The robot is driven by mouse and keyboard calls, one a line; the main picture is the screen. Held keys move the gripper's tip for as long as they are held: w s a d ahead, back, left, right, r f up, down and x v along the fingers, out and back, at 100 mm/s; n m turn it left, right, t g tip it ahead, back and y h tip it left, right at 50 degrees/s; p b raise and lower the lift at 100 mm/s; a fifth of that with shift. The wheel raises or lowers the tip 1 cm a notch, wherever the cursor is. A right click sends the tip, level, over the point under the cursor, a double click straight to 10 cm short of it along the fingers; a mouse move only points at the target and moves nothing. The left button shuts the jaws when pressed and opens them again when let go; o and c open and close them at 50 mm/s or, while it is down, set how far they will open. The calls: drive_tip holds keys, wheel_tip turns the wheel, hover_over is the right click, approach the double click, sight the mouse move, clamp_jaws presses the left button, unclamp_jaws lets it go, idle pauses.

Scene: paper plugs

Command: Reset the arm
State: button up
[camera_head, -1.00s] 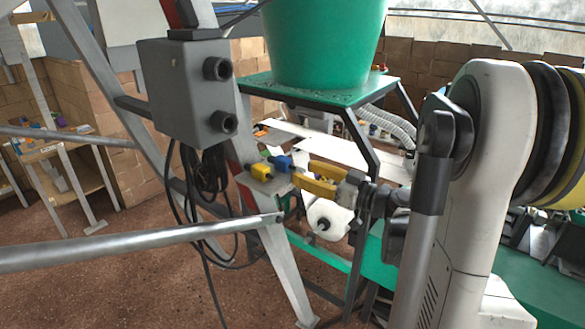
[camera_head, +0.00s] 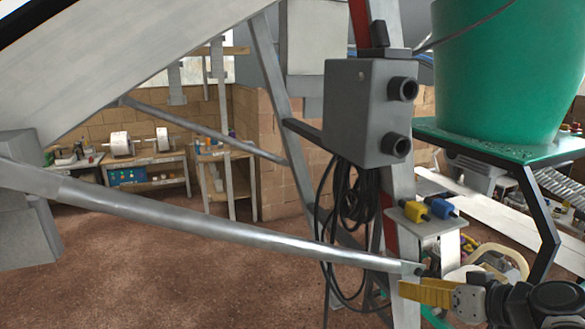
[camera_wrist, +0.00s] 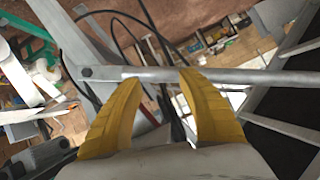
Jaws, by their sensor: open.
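My gripper (camera_head: 408,291) is at the lower right of the head view, with yellow fingers pointing left. In the wrist view, its two yellow fingers (camera_wrist: 157,80) are spread apart with nothing held between them. A grey metal tube passes behind the fingertips there. A yellow plug (camera_head: 415,211) and a blue plug (camera_head: 441,208) lie side by side on a small grey shelf (camera_head: 428,226). In the head view, the gripper is below the shelf and apart from both plugs. Most of my arm is outside the head view.
A grey box (camera_head: 357,110) with two dark round sockets is mounted on the frame above the shelf. Black cables (camera_head: 352,200) hang below it. A long metal tube (camera_head: 220,231) runs close to my gripper. A green bucket (camera_head: 497,75) stands at the upper right.

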drive_tip(key=s+a+f+m+g+h+b, duration=0.1)
drive_tip(key=s+a+f+h+b, duration=0.2)
drive_tip(key=s+a+f+b, duration=0.1)
drive_tip(key=s+a+f+m+g+h+b, duration=0.1)
drive_tip(key=s+a+f+g+h+b, duration=0.1)
drive_tip(key=s+f+b, duration=0.4)
drive_tip(key=s+a+f+h, duration=0.1)
drive_tip(key=s+a+f, duration=0.1)
drive_tip(key=s+f, duration=0.1)
drive_tip(key=shift+a+f, duration=0.35)
drive_tip(key=shift+f, duration=0.5)
